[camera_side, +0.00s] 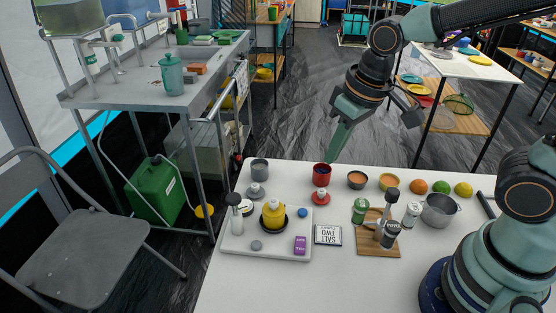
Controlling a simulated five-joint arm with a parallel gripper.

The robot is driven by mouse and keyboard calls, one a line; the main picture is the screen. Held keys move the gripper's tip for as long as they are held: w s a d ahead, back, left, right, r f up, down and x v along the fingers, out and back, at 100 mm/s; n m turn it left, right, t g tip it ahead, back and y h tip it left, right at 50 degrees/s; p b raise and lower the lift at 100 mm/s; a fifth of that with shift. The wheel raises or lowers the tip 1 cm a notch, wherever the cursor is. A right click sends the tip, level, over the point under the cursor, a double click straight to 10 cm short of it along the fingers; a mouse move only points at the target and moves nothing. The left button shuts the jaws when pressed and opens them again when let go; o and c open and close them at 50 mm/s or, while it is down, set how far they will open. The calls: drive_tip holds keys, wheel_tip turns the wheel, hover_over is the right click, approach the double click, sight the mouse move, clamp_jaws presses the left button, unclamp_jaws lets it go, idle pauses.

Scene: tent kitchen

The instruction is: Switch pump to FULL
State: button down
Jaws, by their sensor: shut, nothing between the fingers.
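No part in view reads clearly as a pump switch, and no FULL mark is legible. A white tray (233,246) on the table holds a yellow rounded piece (273,212) on a dark round base, which may be a squat bottle. A blue round piece (303,212), a grey round piece (257,245) and a purple lettered block (300,245) are also on the tray. My gripper (331,159) is shut and empty, pointing down just above a red cup (321,177) at the table's back edge. I cannot tell whether it touches the cup.
A card (328,235) reading SALT TWO lies right of the tray. A wooden board (367,247) holds several shakers. Bowls, fruit and a grey pot (439,210) stand further right. A sink bench (112,97) and a green jerrycan (153,193) are at left. The table's front is clear.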

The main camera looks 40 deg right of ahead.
drive_tip(key=s+d+r+m+t, duration=0.1)
drive_tip(key=s+d+r+t, duration=0.1)
drive_tip(key=d+r, duration=0.3)
drive_tip(key=shift+d+r+t+h, duration=0.3)
drive_tip(key=shift+d+r+h, duration=0.1)
drive_tip(key=shift+d, duration=0.8)
drive_tip(key=shift+s, duration=0.1)
drive_tip(key=m+g, duration=0.6)
drive_tip(key=m, duration=0.3)
hover_over(301, 240)
wheel_tip(301, 240, down, 8)
drive_tip(key=shift+f, duration=0.1)
wheel_tip(301, 240, down, 14)
drive_tip(key=shift+f, duration=0.1)
